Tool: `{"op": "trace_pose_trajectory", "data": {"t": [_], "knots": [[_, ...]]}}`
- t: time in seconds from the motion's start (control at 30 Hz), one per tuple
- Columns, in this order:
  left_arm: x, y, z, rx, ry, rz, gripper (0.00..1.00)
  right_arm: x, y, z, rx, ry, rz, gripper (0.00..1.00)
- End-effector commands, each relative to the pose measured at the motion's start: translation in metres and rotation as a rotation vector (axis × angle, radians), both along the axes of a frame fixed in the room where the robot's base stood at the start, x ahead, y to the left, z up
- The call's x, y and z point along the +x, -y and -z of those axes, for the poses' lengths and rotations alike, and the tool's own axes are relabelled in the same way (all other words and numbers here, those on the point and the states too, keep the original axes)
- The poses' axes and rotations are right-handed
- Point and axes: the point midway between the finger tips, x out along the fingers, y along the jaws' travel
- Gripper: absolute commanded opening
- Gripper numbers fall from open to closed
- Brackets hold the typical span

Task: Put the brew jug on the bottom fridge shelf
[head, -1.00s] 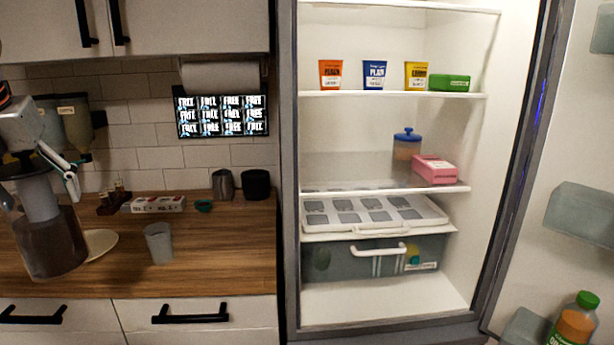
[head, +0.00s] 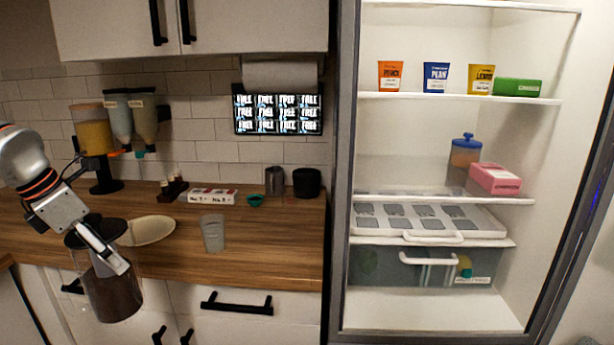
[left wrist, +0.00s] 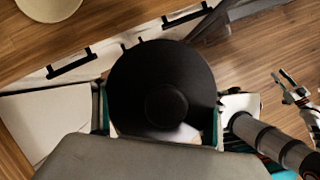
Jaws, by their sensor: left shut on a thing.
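The brew jug (head: 114,295) is clear with dark brown contents and a black lid. My left gripper (head: 117,262) is shut on it and holds it upright in the air, in front of the counter's front edge. In the left wrist view the round black lid (left wrist: 165,88) hides most of the jug's body. The fridge stands open at right. Its bottom shelf (head: 430,312), below the grey drawer, is bare. My right gripper (left wrist: 292,92) shows small at the right edge of the left wrist view; its jaws are unclear.
The grey drawer (head: 385,268) and white tray (head: 480,222) sit above the bottom shelf. The fridge's left side wall (head: 340,200) stands between counter and fridge interior.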

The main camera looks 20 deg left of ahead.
Motion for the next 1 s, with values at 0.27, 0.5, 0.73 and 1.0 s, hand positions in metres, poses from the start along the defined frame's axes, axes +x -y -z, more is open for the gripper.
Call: {"op": "trace_pose_trajectory", "data": {"t": [0.27, 0.5, 0.73, 1.0], "knots": [[0.017, 0.049, 0.043, -0.007, 0.005, 0.413, 0.15, 0.0, 0.0, 0.0, 0.0, 0.0, 0.0, 0.31], [0.034, 0.102, 0.065, -0.005, 0.01, 0.799, 0.15, 0.0, 0.0, 0.0, -0.001, 0.0, -0.001, 0.31], [0.048, 0.156, 0.076, 0.0, 0.009, 1.176, 0.15, 0.0, 0.0, 0.0, -0.001, 0.0, -0.001, 0.31], [0.061, 0.224, 0.078, 0.006, 0.005, 1.681, 0.14, 0.0, 0.0, 0.0, -0.001, 0.0, -0.001, 0.31]]}}
